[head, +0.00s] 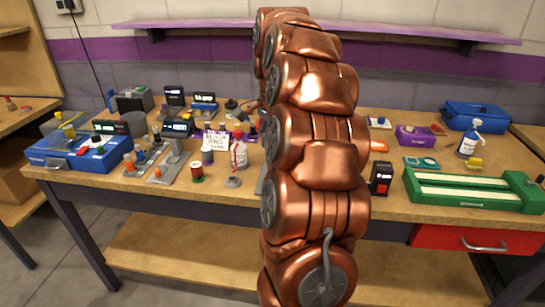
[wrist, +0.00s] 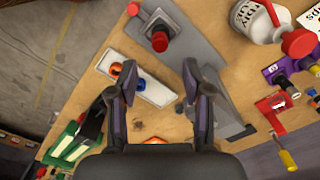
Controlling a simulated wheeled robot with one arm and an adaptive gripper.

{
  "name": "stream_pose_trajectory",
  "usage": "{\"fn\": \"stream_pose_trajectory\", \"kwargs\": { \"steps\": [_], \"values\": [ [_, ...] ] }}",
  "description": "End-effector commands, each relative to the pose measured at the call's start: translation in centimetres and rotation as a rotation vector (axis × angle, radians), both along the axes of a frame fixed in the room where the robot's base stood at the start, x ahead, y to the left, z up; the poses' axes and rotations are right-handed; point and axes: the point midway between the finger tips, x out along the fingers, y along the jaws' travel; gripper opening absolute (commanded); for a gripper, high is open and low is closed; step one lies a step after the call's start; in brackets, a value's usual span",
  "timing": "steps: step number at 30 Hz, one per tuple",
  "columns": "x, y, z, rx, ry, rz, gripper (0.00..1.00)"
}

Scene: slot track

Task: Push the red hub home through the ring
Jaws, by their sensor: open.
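In the wrist view a red round-topped piece (wrist: 159,41), which looks like the red hub, stands in a dark collar on a grey plate (wrist: 183,32). I cannot tell whether the collar is the ring. My gripper (wrist: 160,78) is open with nothing between its fingers. The red piece is beyond the fingertips, apart from them. A white block (wrist: 152,92) with an orange and a blue knob lies below, partly behind the left finger. In the head view my arm hides the gripper, and I cannot pick out the hub there with certainty.
A green frame with pale strips (head: 475,188) lies at the table's right. A black box with a red switch (head: 381,178) stands beside my arm. The table's left side is crowded with small devices.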

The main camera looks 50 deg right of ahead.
Motion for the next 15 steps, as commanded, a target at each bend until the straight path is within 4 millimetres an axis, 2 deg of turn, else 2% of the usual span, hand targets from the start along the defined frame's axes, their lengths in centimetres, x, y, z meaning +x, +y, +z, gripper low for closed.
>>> {"fn": "stream_pose_trajectory", "kwargs": {
  "steps": [7,15],
  "values": [
    [0.0,0.0,2.8,-0.001,-0.001,0.001,0.49],
    [0.0,0.1,3.8,0.0,0.0,0.001,0.49]
  ]
}}
